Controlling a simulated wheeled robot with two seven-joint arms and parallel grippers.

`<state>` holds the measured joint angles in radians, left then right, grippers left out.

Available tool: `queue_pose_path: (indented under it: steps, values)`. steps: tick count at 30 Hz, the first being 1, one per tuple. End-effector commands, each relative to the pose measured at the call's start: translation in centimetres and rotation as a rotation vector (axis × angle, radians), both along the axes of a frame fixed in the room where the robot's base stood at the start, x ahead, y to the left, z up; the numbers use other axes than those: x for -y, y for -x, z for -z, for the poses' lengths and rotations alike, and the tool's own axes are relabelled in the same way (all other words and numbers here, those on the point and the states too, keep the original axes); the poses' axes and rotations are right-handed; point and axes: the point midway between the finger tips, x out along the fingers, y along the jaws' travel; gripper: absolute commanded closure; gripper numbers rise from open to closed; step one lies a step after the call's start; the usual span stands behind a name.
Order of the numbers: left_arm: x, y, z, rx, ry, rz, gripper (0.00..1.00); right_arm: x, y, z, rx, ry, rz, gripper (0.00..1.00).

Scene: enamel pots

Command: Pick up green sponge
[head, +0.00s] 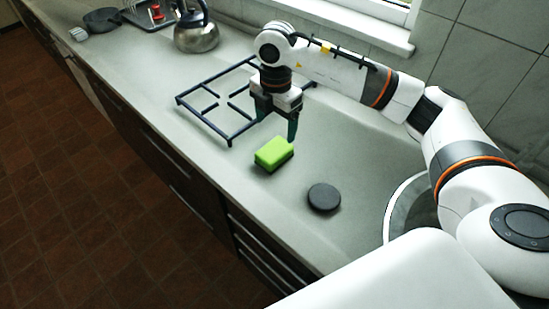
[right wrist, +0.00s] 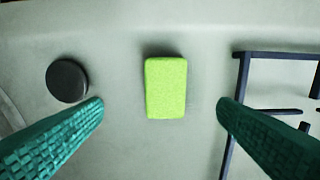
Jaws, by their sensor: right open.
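The green sponge (head: 273,154) lies on the grey countertop, just in front of the dark pot grate in the head view. In the right wrist view the sponge (right wrist: 166,88) lies between and beyond my two teal fingertips, with clear space on both sides. My right gripper (head: 277,125) points down above the counter, behind the sponge in the head view. In the right wrist view the right gripper (right wrist: 160,106) is open and empty, and neither finger touches the sponge. My left gripper is not in view.
A dark round disc (head: 324,197) lies right of the sponge, near a round sink (head: 412,205). The dark grate (head: 207,107) lies left of my gripper. A steel kettle (head: 196,33) and a dish rack (head: 150,14) stand farther back. The counter's front edge is close to the sponge.

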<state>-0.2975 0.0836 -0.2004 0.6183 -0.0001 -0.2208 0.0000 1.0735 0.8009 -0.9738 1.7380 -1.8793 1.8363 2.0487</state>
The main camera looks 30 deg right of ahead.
Motion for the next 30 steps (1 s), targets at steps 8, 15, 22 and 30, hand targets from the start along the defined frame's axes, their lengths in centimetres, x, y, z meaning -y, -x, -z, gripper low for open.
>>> queue_pose_path:
  steps: [8,15,22,30]
  values:
    - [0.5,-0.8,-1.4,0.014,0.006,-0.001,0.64,0.0,0.1,4.4,-0.006,0.001,0.000,0.18]
    - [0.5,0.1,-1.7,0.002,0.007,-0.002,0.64,0.1,-0.1,6.6,-0.002,0.001,0.000,0.18]
    - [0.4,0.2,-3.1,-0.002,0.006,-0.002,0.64,0.3,-0.9,9.4,-0.005,0.001,0.000,0.18]
    - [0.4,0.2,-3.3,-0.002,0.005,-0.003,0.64,0.3,-0.9,11.7,-0.001,-0.001,0.000,0.18]
